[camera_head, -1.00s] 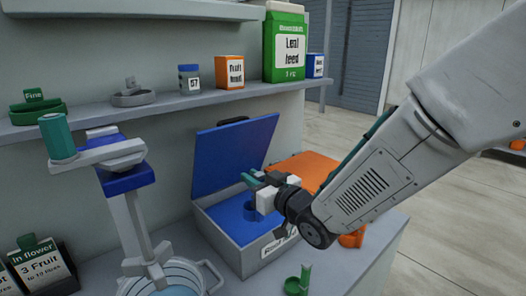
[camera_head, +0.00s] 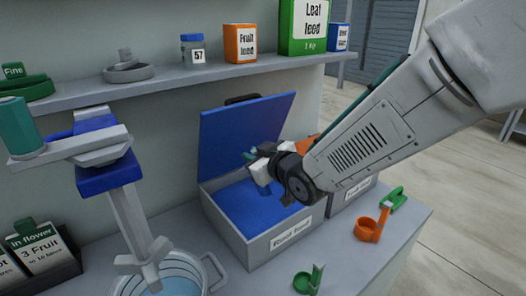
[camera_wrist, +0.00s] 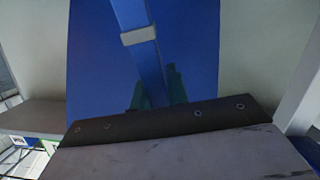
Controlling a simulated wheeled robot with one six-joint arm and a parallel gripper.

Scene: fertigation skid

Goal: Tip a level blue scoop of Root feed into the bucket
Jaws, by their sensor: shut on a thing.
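The grey Root feed box (camera_head: 232,237) stands on the bench with its blue lid (camera_head: 240,130) raised, and blue feed (camera_head: 248,205) fills it. My gripper (camera_head: 250,157) is over the box, near the lid. In the wrist view my gripper (camera_wrist: 157,88) is shut on a blue scoop handle (camera_wrist: 150,60) with a pale band. The scoop's cup cannot be made out clearly; my wrist covers part of the box. The bucket (camera_head: 210,268), pale with a wire-like handle, stands at the bottom left, partly cut off by the frame.
A mixer-like stand (camera_head: 128,205) rises over the bucket. An orange scoop (camera_head: 368,230) and a green scoop (camera_head: 308,281) lie on the bench in front. A second grey box (camera_head: 350,198) adjoins on the right. A shelf (camera_head: 180,88) with containers runs above.

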